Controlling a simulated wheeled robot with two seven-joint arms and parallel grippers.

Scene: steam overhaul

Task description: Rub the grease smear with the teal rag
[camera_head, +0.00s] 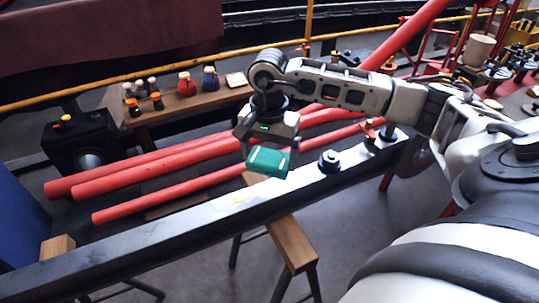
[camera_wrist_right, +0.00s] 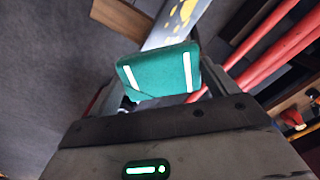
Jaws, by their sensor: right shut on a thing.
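The teal rag (camera_head: 268,162) is a folded pad held in my right gripper (camera_head: 268,146), above the long dark beam. In the right wrist view the teal rag (camera_wrist_right: 158,72) sits between the fingers, with a pale strip near each side. The grease smear appears as faint yellowish marks (camera_head: 237,199) on the beam's top, left of and below the rag in the head view. In the right wrist view the smear shows as yellow blotches (camera_wrist_right: 183,14) beyond the rag. The rag looks apart from the smear. My left gripper is not in view.
The beam (camera_head: 130,238) rests on wooden-topped trestles (camera_head: 292,246). A dark bolt fitting (camera_head: 328,162) stands on the beam right of the rag. Red pipes (camera_head: 150,172) lie behind. A bench (camera_head: 205,101) holds several small bottles; a black box (camera_head: 82,142) stands left.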

